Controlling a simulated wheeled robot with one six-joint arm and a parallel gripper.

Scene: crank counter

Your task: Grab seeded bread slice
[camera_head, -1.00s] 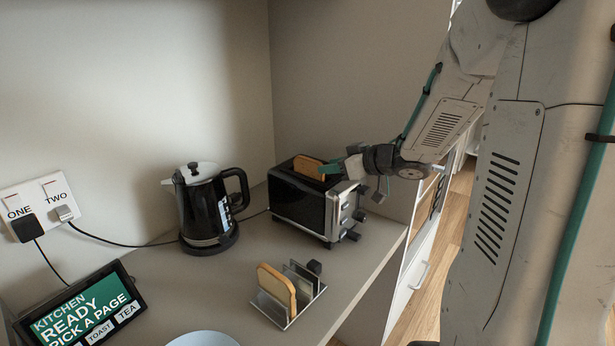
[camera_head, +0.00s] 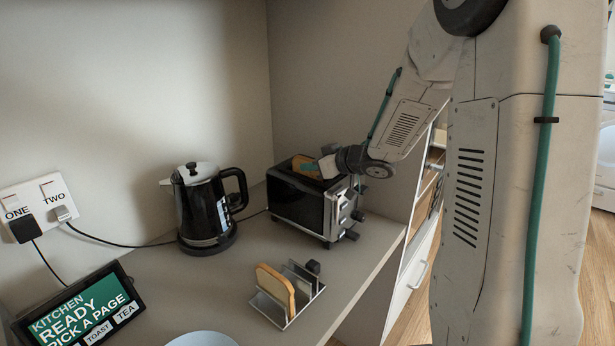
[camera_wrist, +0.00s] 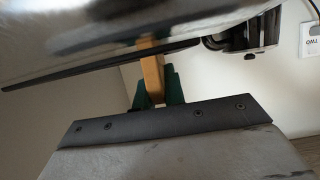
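A tan bread slice (camera_head: 303,166) stands in the slot of the toaster (camera_head: 296,203), its upper part above the top; seeds are too small to tell. My gripper (camera_head: 309,169) is at this slice from the right, one green finger in front of its face. In the wrist view the slice (camera_wrist: 152,78) shows edge-on between the two green fingers of my gripper (camera_wrist: 154,88), with no clear gap on either side. A second bread slice (camera_head: 275,287) stands upright in a metal rack (camera_head: 291,308) on the counter.
A black kettle (camera_head: 206,212) stands left of the toaster. A tablet screen (camera_head: 82,312) and a pale plate (camera_head: 203,339) are at the front left. The wall is close behind the toaster. The counter's right edge is near the toaster and rack.

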